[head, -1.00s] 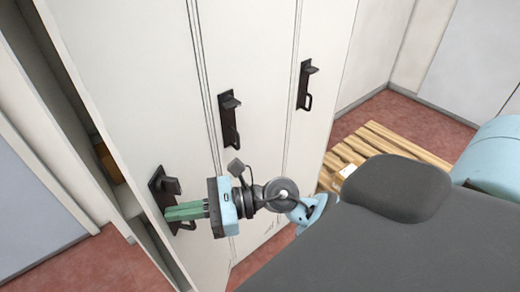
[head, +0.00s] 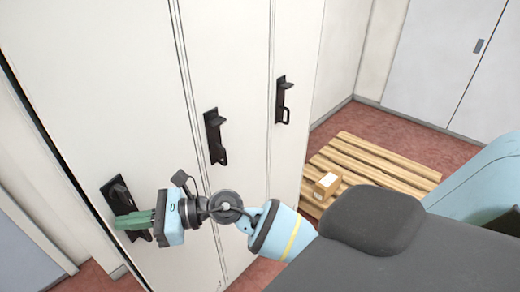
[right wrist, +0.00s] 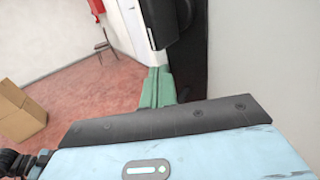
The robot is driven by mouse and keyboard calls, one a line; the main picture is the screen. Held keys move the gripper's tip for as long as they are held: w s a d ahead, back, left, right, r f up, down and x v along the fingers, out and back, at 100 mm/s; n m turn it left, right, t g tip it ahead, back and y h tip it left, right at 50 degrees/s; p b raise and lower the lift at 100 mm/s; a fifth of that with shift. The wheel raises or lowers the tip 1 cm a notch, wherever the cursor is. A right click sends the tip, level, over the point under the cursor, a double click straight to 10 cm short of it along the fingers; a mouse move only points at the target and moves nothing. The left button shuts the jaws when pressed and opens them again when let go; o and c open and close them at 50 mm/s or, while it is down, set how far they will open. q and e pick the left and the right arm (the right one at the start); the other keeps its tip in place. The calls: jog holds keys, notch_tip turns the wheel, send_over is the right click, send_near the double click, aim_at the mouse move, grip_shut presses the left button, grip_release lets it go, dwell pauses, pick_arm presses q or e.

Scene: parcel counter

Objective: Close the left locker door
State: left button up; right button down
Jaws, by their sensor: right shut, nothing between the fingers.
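The left locker door (head: 75,120) is a tall white panel at the left in the head view. It is almost flush with the neighbouring doors, with a thin dark line along its left edge. Its black handle (head: 120,197) is low on the panel. My right gripper (head: 122,221) has green fingers, shut and empty, at the lower part of this handle. In the right wrist view the fingers (right wrist: 157,88) are together beside the dark handle (right wrist: 165,25); I cannot tell whether they touch it. My left gripper is not in view.
Two more white doors with black handles, the middle one (head: 214,135) and the right one (head: 282,100), are shut.

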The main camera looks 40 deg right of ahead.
aim_at(126, 210)
jog(key=w, duration=0.1)
jog(key=w+a, duration=0.1)
jog(key=w, duration=0.3)
jog(key=shift+a+f+b, duration=0.1)
jog(key=shift+a+b, duration=0.3)
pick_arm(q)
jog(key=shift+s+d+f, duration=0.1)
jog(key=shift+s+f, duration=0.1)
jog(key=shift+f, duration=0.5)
pick_arm(e)
jog(key=shift+w+a, duration=0.2)
jog(key=shift+w, duration=0.7)
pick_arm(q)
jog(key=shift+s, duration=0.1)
